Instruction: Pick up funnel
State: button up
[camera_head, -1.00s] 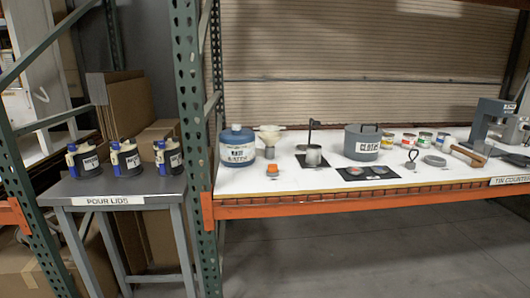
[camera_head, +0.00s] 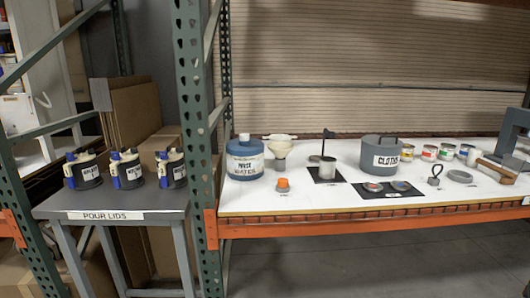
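The funnel (camera_head: 280,146) is cream-coloured, with a wide top and a narrower lower part. It stands on the white rack shelf (camera_head: 300,205), just right of the blue water jug (camera_head: 244,158) and toward the back. A flat pale piece sticks out at its top right. My gripper is not in the head view.
An orange-capped item (camera_head: 283,185) sits in front of the funnel. Right of it are a stand on a black mat (camera_head: 327,168), a grey CLOTHS pot (camera_head: 381,154) and several small tins (camera_head: 429,152). A green rack post (camera_head: 194,120) rises left of the jug. Several lidded containers (camera_head: 128,168) stand on the grey POUR LIDS table (camera_head: 112,203).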

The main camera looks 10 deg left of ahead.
aim_at(280, 157)
jog(key=u, duration=0.5)
jog(key=i, duration=1.15)
jog(key=u, duration=0.8)
jog(key=i, duration=0.3)
jog(key=u, duration=0.05)
